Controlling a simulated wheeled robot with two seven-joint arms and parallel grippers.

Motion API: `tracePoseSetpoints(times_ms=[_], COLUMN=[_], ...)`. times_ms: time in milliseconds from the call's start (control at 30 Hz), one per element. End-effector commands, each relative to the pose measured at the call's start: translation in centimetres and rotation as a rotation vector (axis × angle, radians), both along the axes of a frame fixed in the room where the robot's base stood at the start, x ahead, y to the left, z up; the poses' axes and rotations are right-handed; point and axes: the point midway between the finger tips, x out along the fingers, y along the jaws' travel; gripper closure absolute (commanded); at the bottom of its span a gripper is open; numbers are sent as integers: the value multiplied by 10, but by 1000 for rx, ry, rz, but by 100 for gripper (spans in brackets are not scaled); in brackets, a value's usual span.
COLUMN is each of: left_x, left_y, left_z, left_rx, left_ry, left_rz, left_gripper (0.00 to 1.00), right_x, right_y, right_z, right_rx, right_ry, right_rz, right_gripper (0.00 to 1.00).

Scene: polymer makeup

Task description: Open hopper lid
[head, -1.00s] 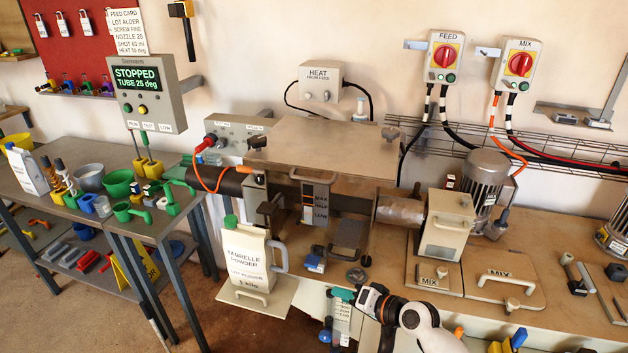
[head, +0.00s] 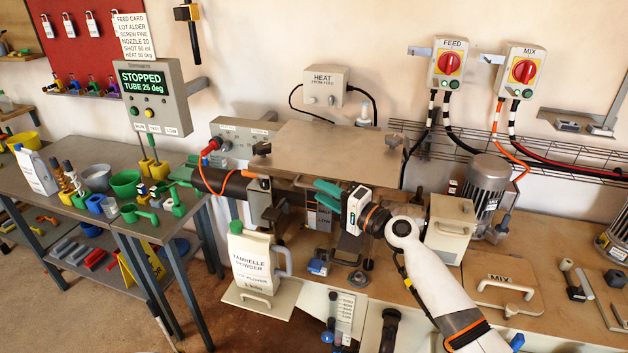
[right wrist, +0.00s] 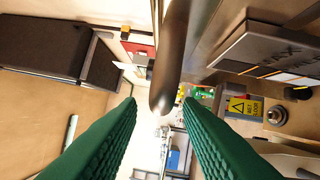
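The hopper lid (head: 325,143) is a flat grey-brown plate lying closed on top of the machine in the middle of the head view. Its bar handle (head: 300,183) is at the front edge, partly hidden behind my gripper. My right gripper (head: 318,191), with green fingers, is in front of the lid's front edge, close to the handle. In the right wrist view the green fingers (right wrist: 160,102) are apart, and a rounded metal bar (right wrist: 172,55), apparently the handle, shows between them near the tips. I cannot tell whether they touch. My left gripper is not in view.
A white powder jug (head: 252,262) stands on a shelf in front of the machine at left. A mixer box (head: 449,228) and motor (head: 487,190) stand to the right. The HEAT box (head: 326,85) is on the wall behind the lid.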

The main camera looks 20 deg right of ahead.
Motion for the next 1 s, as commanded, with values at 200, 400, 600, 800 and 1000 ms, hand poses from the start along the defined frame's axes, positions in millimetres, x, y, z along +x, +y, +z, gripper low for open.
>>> tracePoseSetpoints(times_ms=[200, 400, 600, 800, 1000], left_x=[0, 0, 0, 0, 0], left_y=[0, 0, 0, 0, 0], left_z=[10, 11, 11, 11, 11], left_rx=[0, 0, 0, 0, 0], left_ry=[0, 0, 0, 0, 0], left_rz=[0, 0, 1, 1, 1], left_gripper=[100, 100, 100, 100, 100], right_x=[24, 29, 29, 29, 29], right_y=[16, 21, 20, 20, 20], right_z=[3, 2, 2, 2, 2], right_rx=[0, -2, -2, -2, -2], right_ry=[0, 0, 0, 0, 0], right_rz=[1, 1, 1, 1, 1], right_gripper=[68, 68, 68, 100, 100])
